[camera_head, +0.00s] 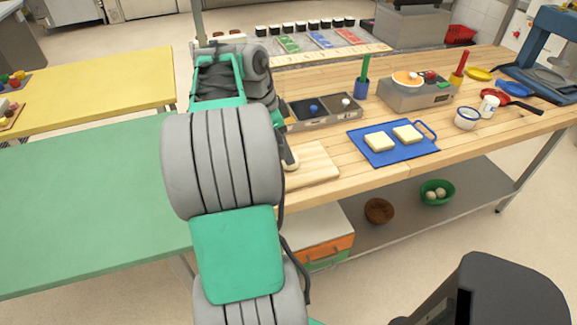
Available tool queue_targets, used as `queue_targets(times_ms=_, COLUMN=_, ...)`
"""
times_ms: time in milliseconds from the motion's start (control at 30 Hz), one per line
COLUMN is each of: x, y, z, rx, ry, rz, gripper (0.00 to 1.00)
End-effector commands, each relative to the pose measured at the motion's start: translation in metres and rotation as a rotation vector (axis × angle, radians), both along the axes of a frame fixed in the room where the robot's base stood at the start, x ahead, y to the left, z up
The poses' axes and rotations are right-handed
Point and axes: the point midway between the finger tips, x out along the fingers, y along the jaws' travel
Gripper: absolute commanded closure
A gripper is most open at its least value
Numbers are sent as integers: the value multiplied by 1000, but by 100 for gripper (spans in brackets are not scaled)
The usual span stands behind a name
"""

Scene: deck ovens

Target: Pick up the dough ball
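I cannot pick out the dough ball for certain. Two pale round lumps (436,194), which could be dough or eggs, lie in a green bowl (424,188) on the lower shelf. A small whitish ball (346,102) sits in a dark compartment of a grey tray (325,122) on the wooden table, beside a blue ball (314,108). My grey and green arm reaches up over the left end of the table. My gripper's fingers cannot be made out; the arm hides that area. Part of a pale rounded piece shows beside the arm, above a wooden board (315,165).
A blue mat (376,155) with two pale slices lies right of the board. A hot plate with a pan (415,92), cups and a blue machine stand further right. A brown bowl (379,210) is on the shelf. The green table (80,210) at left is bare.

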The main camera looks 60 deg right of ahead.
Motion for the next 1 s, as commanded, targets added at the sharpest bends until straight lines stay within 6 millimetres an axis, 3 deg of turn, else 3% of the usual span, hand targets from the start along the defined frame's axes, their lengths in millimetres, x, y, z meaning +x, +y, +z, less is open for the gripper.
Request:
queue_targets(times_ms=300, x=-8, y=-12, z=-48, rx=-1, ry=0, rz=3, gripper=23)
queue_targets(times_ms=567, x=-8, y=-13, z=-51, rx=-1, ry=-1, rz=7, gripper=24)
queue_targets(times_ms=1000, x=-8, y=-13, z=-51, rx=-1, ry=-1, rz=8, gripper=60)
